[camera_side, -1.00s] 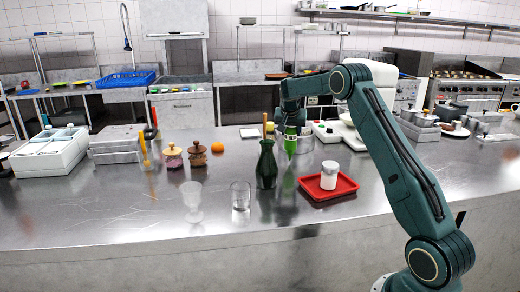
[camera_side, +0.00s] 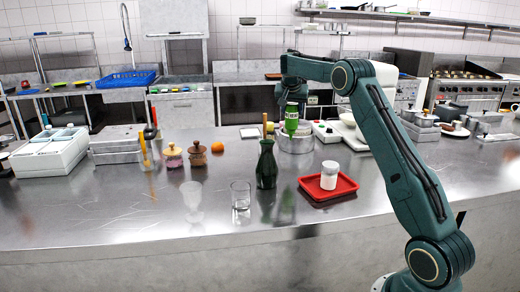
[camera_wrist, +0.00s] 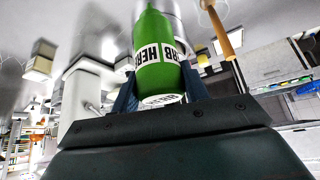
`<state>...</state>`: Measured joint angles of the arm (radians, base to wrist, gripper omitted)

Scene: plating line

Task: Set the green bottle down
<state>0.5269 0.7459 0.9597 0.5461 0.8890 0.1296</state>
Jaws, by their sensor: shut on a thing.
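My gripper (camera_side: 292,100) is shut on the green bottle (camera_side: 291,122) and holds it in the air above the steel counter (camera_side: 230,215). In the side view the bottle hangs below my wrist, in front of a round steel pot (camera_side: 297,144). In the wrist view the bottle (camera_wrist: 152,45) sits between the two fingers (camera_wrist: 160,88), with its white "HERB" label and its wide end toward the camera.
A dark green bottle-shaped vessel (camera_side: 266,165) stands just left of the held bottle. A red tray (camera_side: 345,187) with a white jar (camera_side: 329,175) is to the right. A clear glass (camera_side: 240,196) stands front left. Bare counter lies between vessel and tray.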

